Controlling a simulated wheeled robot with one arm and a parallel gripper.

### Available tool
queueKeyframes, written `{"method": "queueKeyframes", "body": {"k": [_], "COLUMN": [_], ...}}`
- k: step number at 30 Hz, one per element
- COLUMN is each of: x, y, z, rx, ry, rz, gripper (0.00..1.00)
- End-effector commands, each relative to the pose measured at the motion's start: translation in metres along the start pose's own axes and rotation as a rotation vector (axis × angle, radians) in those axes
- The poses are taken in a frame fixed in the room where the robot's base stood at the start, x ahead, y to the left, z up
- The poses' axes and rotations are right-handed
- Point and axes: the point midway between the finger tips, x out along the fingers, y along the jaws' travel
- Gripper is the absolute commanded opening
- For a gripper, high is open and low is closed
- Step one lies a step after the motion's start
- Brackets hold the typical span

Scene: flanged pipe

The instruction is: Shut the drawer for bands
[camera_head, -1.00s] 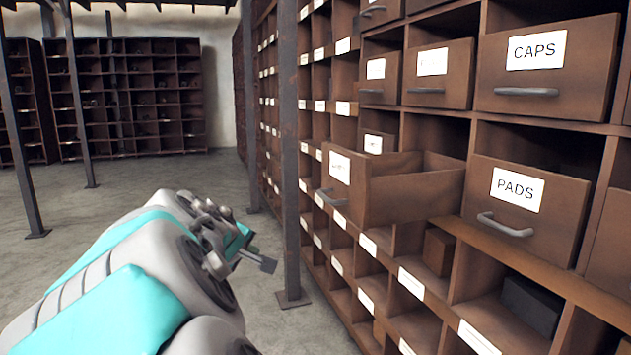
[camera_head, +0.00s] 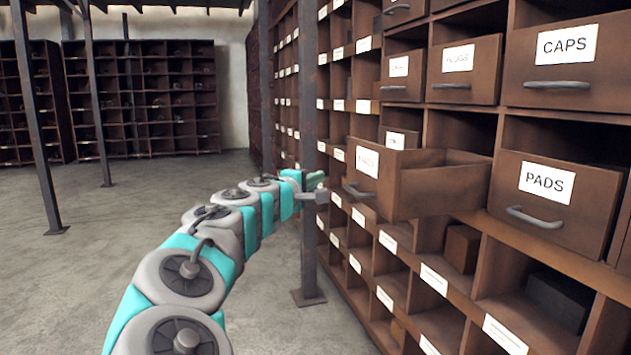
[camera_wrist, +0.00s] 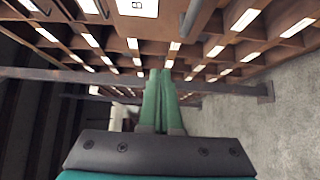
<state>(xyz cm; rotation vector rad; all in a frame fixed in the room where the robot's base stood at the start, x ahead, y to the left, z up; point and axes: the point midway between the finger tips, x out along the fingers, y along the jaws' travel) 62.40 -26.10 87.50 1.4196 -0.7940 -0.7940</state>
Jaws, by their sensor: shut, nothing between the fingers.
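The open drawer (camera_head: 432,187) juts out from the brown shelf wall in the head view, with a grey handle (camera_head: 362,191) and a white label (camera_head: 367,161) on its front. The label's lettering is blurred but looks like BANDS. My gripper (camera_head: 318,181) is just left of the drawer front, at about handle height, with a gap between them. In the wrist view its green fingers (camera_wrist: 159,76) are together and empty. A label and a grey bar, likely the drawer's handle, show at the top of that view.
The PADS drawer (camera_head: 553,196) and CAPS drawer (camera_head: 564,62) sit to the right, with more drawers above. A dark steel post (camera_head: 308,230) stands behind my gripper, close to the shelves. Open cubbyholes lie below. The concrete floor (camera_head: 80,290) at left is clear.

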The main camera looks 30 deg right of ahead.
Motion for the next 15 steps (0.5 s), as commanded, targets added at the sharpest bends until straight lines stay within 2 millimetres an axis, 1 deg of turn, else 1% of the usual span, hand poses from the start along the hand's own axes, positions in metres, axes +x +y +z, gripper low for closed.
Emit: {"method": "queueKeyframes", "body": {"k": [1,11,15], "x": [0.010,0.066,0.079], "y": [0.000,-0.001,0.000], "z": [0.002,0.003,0.019], "rx": [0.000,0.001,0.001], "ry": [-0.003,-0.004,-0.007], "rz": [-0.001,-0.002,-0.001], "gripper": [0.00,0.00,0.00]}}
